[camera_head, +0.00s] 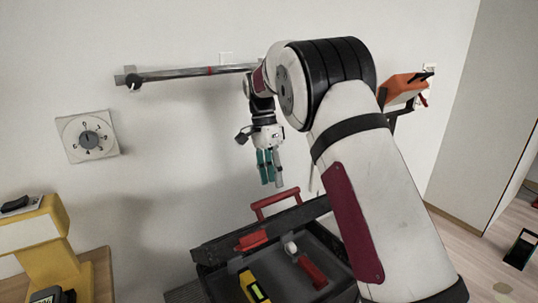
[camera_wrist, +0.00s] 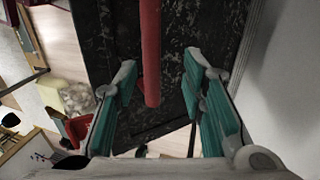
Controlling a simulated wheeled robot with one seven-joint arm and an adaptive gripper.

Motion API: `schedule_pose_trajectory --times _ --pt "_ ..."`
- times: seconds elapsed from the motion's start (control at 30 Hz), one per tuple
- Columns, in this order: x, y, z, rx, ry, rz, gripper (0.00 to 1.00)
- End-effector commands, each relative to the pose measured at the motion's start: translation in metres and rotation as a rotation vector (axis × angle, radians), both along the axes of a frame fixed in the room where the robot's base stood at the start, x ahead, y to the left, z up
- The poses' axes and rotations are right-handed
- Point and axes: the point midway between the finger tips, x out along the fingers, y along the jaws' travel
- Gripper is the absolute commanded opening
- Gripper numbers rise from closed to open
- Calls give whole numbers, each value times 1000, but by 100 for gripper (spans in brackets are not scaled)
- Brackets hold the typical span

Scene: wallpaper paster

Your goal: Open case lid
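The black case (camera_head: 205,262) stands low in the middle of the head view. Its interior shows with tools inside, and a dark panel with a red handle (camera_head: 275,203) rises at its back edge. My gripper (camera_head: 270,182) points down above the handle, with a small gap in the head view. In the wrist view my gripper (camera_wrist: 164,72) has its teal fingers spread apart with nothing clamped. A red bar (camera_wrist: 150,60), likely the handle, lies between the fingers' lines against a dark speckled panel (camera_wrist: 105,40). My arm hides the case's right side.
Inside the case are red tools (camera_head: 312,272) and a yellow tool (camera_head: 252,287). A yellow machine (camera_head: 45,245) stands at the left. A wall dial (camera_head: 88,137), a rail (camera_head: 180,74) and an orange tool (camera_head: 402,90) are on the wall. Free floor shows at the right.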

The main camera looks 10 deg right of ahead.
Motion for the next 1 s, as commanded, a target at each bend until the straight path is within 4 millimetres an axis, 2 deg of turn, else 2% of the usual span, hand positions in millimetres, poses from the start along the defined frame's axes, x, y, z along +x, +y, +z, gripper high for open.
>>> schedule_pose_trajectory --times 0.1,0.2,0.4,0.6,0.93,1.0 --pt "8 3 26 0 -5 2 38" --pt "13 4 43 0 -5 2 38" --pt "20 7 67 0 -3 1 38" --pt "22 8 78 1 -2 1 38" --pt "22 8 80 1 -1 1 38" --pt "22 8 80 1 -1 1 22"
